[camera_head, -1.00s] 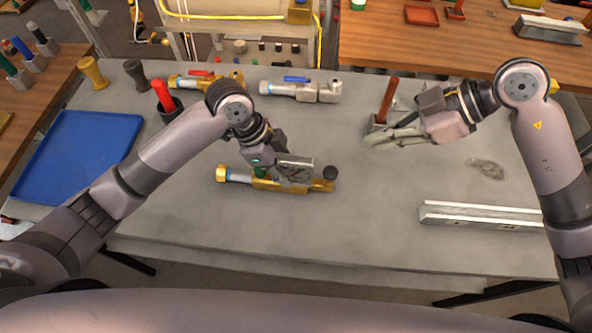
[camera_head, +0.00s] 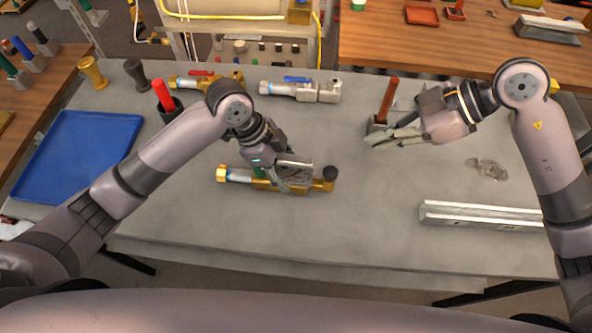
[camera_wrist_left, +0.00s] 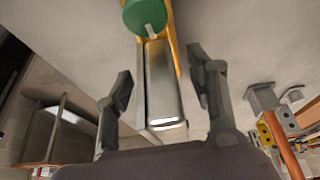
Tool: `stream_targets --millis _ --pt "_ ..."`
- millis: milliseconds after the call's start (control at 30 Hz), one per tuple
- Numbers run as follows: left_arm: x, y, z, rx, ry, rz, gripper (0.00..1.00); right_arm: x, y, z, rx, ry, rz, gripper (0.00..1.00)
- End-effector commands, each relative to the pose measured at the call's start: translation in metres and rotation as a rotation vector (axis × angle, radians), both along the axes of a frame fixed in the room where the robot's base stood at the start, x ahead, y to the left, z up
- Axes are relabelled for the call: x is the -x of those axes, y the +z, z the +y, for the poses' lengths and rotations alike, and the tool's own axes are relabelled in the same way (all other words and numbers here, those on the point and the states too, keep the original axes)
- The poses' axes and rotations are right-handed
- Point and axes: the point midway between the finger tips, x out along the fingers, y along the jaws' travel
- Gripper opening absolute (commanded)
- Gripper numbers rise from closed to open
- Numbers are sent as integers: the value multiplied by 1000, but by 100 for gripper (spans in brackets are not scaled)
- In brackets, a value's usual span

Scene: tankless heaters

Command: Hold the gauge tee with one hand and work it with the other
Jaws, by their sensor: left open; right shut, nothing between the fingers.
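The gauge tee appears to be the brass fitting (camera_head: 322,186) lying on the grey workbench, with a brass nut and pale blue band at its left end and a black cap at its right. Its green knob (camera_wrist_left: 147,14) shows at the top of the left wrist view. My left gripper (camera_wrist_left: 160,82) is open over it, a finger on each side of a grey metal block (camera_wrist_left: 162,85); I cannot tell whether they touch it. The gripper hides the fitting's middle in the head view. My right gripper (camera_head: 378,138) is shut and empty, well right of the fitting.
A brown-handled tool (camera_head: 389,98) stands close to my right gripper. Red-handled (camera_head: 190,82) and blue-handled (camera_head: 305,90) valve fittings lie behind. A blue tray (camera_head: 85,150) is at left, a metal channel (camera_head: 480,216) at right. The bench's front middle is clear.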

Motion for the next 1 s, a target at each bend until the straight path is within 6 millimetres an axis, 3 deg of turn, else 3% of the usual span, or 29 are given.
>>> stream_targets --millis 367,800,1000 --pt "-1 10 4 -1 1 -1 52 0 0 0 0 0 0 0" --pt "-4 90 37 -2 1 -4 52 0 0 0 0 0 0 0" --pt "-3 108 45 0 0 0 52 0 0 0 0 0 0 0"
